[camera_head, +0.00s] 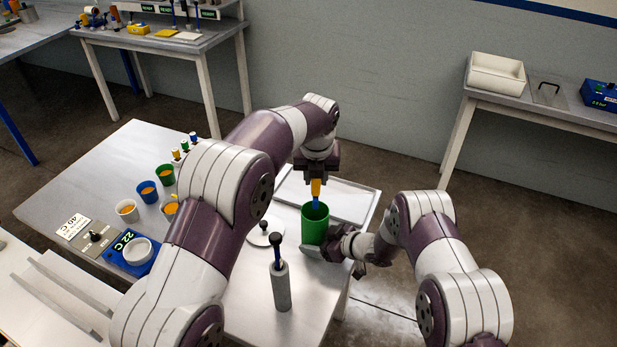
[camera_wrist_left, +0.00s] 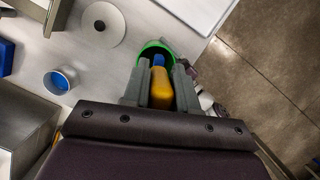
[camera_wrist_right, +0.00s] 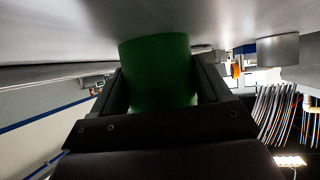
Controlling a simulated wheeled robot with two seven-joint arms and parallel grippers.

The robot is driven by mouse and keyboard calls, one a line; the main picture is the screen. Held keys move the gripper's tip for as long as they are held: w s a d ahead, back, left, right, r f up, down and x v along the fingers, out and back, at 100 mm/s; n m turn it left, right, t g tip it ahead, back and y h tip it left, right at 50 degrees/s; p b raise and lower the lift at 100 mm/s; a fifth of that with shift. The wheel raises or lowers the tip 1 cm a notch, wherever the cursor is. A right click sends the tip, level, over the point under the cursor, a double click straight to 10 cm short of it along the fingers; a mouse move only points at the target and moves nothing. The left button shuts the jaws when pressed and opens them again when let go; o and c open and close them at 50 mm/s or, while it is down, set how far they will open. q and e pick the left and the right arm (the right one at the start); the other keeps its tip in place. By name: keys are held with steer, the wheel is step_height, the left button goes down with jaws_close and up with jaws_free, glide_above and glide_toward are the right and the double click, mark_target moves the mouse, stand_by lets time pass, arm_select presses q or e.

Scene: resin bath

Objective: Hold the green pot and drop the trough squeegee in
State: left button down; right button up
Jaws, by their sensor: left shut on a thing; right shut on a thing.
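The trough squeegee (camera_head: 316,188) has an orange-yellow handle and a blue end. My left gripper (camera_head: 317,178) is shut on its handle and holds it upright, blue end down, over the green pot (camera_head: 314,230). In the left wrist view the squeegee (camera_wrist_left: 160,92) lines up with the mouth of the pot (camera_wrist_left: 145,52). The blue end is at the rim; how far inside it reaches, I cannot tell. My right gripper (camera_head: 338,245) is shut on the side of the pot, which is upright near the table's right edge. The right wrist view shows the pot (camera_wrist_right: 158,72) between its fingers.
A grey holder (camera_head: 281,288) with a dark-handled tool stands in front of the pot. A round white lid (camera_head: 262,234) lies to its left and a pale tray (camera_head: 350,201) behind it. Several small cups and a blue 22 C unit (camera_head: 131,262) are at the left.

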mark_target(315, 191)
arm_select(q)
steer(key=shift+f, duration=2.55)
steer(key=c, duration=0.8)
jaws_free()
steer(key=v, duration=0.7)
steer(key=shift+s+r, duration=0.15)
steer(key=shift+r, duration=0.15)
